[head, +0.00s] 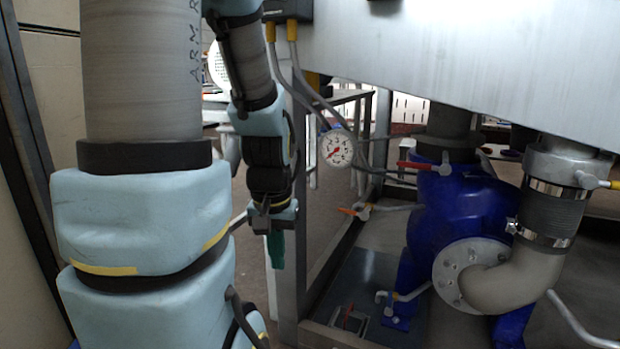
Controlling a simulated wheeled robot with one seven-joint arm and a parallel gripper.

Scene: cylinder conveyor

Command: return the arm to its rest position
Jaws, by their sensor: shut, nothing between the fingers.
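My arm hangs down in the head view, its light blue padded links and grey sleeves filling the left part of the picture. My gripper (276,260) is at the lower end of the thinner hanging section, left of the metal frame post. It points downward, and its green fingers are together with nothing visible between them. The fingers are small and dark in this view. No object is held.
A steel frame post (288,200) stands close to the right of my gripper. A round pressure gauge (338,148), a blue pump (450,205) and a grey elbow pipe (515,285) lie further right. A large metal panel (460,50) hangs above. Bare floor shows behind the post.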

